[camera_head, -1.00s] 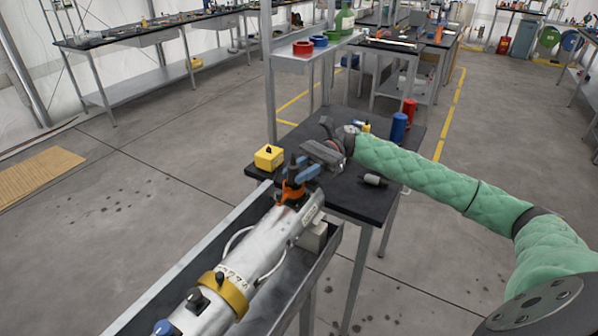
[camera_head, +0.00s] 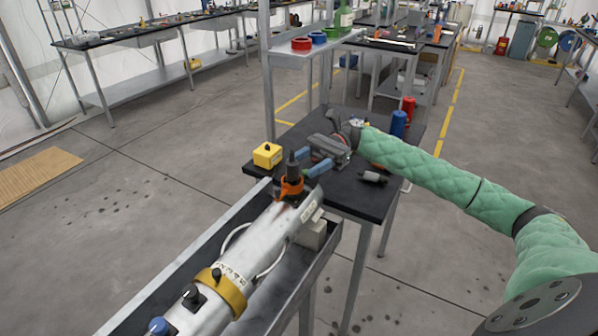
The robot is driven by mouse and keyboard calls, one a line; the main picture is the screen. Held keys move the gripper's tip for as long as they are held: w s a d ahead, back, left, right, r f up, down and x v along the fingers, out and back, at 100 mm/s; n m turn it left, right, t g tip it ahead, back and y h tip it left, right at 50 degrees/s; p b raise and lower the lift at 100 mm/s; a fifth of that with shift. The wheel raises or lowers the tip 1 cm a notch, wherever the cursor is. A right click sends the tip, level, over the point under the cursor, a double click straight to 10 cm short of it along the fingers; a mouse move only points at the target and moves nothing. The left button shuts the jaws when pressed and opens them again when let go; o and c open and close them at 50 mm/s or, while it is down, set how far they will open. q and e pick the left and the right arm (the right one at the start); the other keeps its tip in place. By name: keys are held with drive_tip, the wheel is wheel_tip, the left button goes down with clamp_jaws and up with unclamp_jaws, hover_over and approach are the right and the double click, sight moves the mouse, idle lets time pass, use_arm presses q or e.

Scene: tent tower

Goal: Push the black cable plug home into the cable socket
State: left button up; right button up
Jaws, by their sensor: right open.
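The black cable plug (camera_head: 293,167) stands upright at the orange collar (camera_head: 291,187), which I take for the cable socket, at the upper end of a white cylinder (camera_head: 258,242). The plug's lower end is hidden in the collar, so I cannot tell how deep it sits. My right gripper (camera_head: 311,161) is just to the right of the plug. Its blue fingers are apart and point toward the plug, with nothing between them that I can see. My left gripper is not in view.
The cylinder lies in a long grey trough (camera_head: 170,284). On the dark table (camera_head: 350,197) behind it are a yellow block (camera_head: 267,155), a small dark cylinder (camera_head: 373,178), and blue (camera_head: 398,124) and red (camera_head: 408,108) cylinders. A shelf post rises behind the table.

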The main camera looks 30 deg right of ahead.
drive_tip(key=shift+b+v, duration=0.65)
drive_tip(key=shift+v, duration=1.8)
